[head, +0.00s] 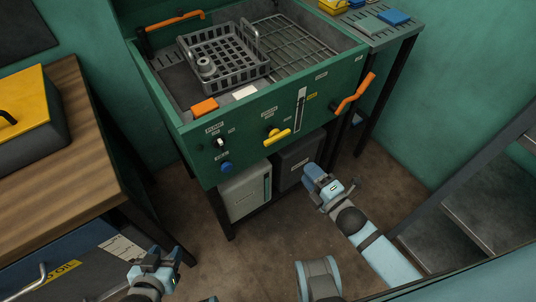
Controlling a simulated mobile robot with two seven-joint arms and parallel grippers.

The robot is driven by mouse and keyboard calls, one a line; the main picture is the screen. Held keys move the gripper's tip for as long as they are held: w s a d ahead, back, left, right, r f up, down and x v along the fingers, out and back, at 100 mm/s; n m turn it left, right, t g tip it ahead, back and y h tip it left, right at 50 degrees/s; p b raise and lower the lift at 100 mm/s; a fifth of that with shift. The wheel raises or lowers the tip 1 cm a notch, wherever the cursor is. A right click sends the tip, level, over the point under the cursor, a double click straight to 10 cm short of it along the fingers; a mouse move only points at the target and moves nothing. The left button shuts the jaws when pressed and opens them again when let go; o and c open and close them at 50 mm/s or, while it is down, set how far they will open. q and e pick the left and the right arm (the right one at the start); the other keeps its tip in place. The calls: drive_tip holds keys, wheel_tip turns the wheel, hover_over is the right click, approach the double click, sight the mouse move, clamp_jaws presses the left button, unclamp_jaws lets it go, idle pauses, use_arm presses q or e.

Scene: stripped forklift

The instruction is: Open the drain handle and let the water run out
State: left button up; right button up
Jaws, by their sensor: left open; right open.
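A green parts washer (205,139) stands in the middle, with controls on its front panel. A yellow lever handle (278,136) sits low on that panel, roughly level; its label is too small to read, so I cannot tell for sure that it is the drain handle. No running water shows. My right gripper (318,181) is open and empty, below and to the right of the yellow lever, apart from it. My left gripper (157,261) is open and empty at the lower left, well away from the washer, near the workbench.
A grey basket (224,75) holds a round part in the washer's tub. An orange handle (354,93) juts from the panel's right end. Two boxes, light (243,194) and dark (299,162), stand underneath. A wooden workbench (80,165) is at left; brown floor is open between.

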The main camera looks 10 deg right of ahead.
sight(279, 139)
drive_tip(key=x, duration=1.4)
drive_tip(key=shift+f+b, duration=0.1)
drive_tip(key=shift+b, duration=0.2)
drive_tip(key=shift+c, duration=0.2)
clamp_jaws()
